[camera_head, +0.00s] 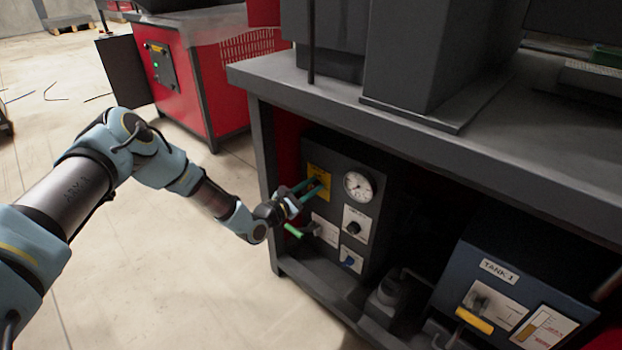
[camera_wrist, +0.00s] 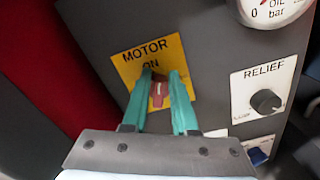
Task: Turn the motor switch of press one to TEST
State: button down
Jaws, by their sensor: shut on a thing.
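The motor switch (camera_wrist: 158,92) is a small red knob on a yellow plate (camera_wrist: 122,62) lettered MOTOR, with ON above the knob. The rest of the plate's lettering is hidden behind my gripper. In the head view the yellow plate (camera_head: 319,176) sits at the upper left of a dark control panel (camera_head: 343,153) under the grey bench. My gripper (camera_wrist: 162,84) has its two green fingers on either side of the red knob, shut on it. In the head view my gripper (camera_head: 310,187) reaches the plate from the left.
Right of the plate are an oil gauge (camera_head: 358,186) and a RELIEF knob (camera_head: 355,227). A green-tipped lever (camera_head: 294,231) sticks out below my gripper. The bench top (camera_head: 300,82) overhangs the panel. A blue TANK 1 box (camera_head: 492,250) stands at right. Open floor lies at left.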

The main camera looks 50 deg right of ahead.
jog(key=shift+s+a+f+m+p, duration=0.1)
jog(key=shift+f+m+p, duration=0.25)
jog(key=shift+m+p, duration=1.55)
jog(key=shift+a+f+m+p, duration=0.1)
jog(key=shift+f+m+p, duration=0.3)
jog(key=shift+m+p, duration=1.45)
jog(key=shift+s+f+m+p, duration=0.1)
jog(key=shift+f+m+p, duration=0.25)
jog(key=shift+m+p, duration=1.5)
jog(key=shift+w+m+b, duration=0.1)
jog(key=shift+m+b, duration=0.65)
jog(key=shift+m, duration=0.25)
jog(key=c, duration=1)
grip_release()
jog(key=shift+c, duration=0.2)
jog(key=shift+o, duration=1)
jog(key=shift+d, duration=0.1)
jog(key=shift+s+r, duration=0.1)
jog(key=shift+s, duration=0.1)
jog(key=a+p, duration=0.1)
jog(key=a, duration=0.9)
jog(key=shift+w+a, duration=0.35)
jog(key=shift+a, duration=0.05)
